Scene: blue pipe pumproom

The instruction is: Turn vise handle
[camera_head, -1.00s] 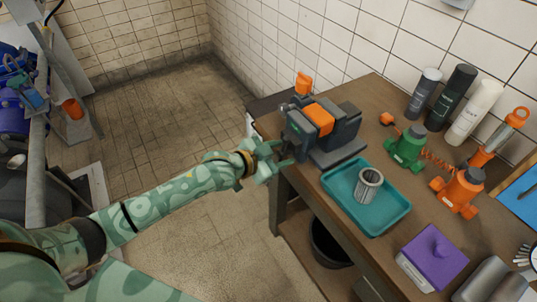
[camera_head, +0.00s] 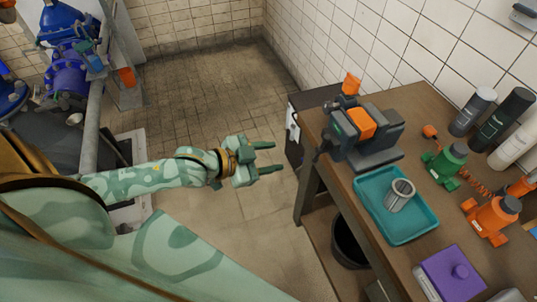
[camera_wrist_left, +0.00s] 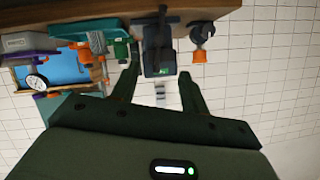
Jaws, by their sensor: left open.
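The vise (camera_head: 362,133), dark grey with an orange block on top, stands on the left end of the wooden workbench. It also shows in the left wrist view (camera_wrist_left: 158,48), upside down, beyond the fingers. Its handle at the near left end is too small to make out clearly. My left gripper (camera_head: 275,156) is open and empty, to the left of the vise and clear of the bench. In the left wrist view its two fingers (camera_wrist_left: 159,78) are spread, with nothing between them up close. My right gripper is not in view.
A black bin (camera_head: 349,243) sits below. The tiled floor left of the bench is free.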

